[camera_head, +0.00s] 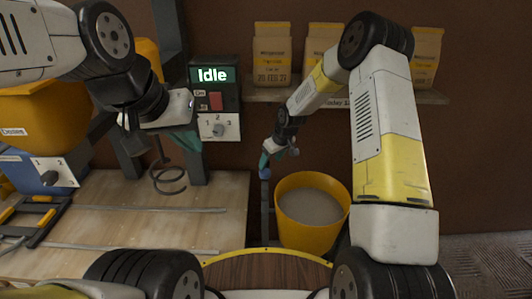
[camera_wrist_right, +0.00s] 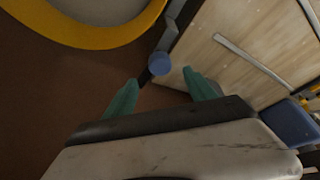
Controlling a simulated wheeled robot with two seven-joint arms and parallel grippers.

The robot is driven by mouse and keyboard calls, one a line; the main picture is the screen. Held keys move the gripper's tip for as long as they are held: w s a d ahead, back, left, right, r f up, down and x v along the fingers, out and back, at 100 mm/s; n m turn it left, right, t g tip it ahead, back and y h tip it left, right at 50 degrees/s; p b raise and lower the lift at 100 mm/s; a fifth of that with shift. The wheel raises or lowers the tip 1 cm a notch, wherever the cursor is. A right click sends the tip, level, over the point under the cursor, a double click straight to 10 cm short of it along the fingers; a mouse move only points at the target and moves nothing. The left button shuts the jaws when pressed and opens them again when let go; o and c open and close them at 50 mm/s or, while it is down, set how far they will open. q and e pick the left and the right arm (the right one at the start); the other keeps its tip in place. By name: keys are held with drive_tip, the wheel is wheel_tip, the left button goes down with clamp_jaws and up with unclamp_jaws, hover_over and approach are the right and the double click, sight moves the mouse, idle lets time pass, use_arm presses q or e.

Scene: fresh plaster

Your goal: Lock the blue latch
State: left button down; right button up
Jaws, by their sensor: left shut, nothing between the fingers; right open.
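The blue latch shows as a round blue knob (camera_head: 265,174) at the table's right edge, on top of a dark upright bar, just left of the yellow bucket. It also shows in the right wrist view (camera_wrist_right: 159,63), just beyond and between the fingertips. My right gripper (camera_head: 264,161) is open and empty, close above the knob; whether it touches the knob I cannot tell. Its teal fingers spread to either side in the right wrist view (camera_wrist_right: 160,76). My left gripper (camera_head: 192,146) is shut and empty, in front of the control box. Its fingers are partly hidden.
The yellow bucket (camera_head: 284,223) of grey material stands right of the bar. A wooden table (camera_head: 115,215) with metal rails lies left, under a spiral mixer (camera_head: 168,178). The control box (camera_head: 216,100) reads "Idle". Paper bags (camera_head: 272,55) stand on a shelf behind.

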sight(265, 171)
drive_tip(key=x, duration=0.8)
drive_tip(key=shift+a, duration=0.1)
clamp_jaws()
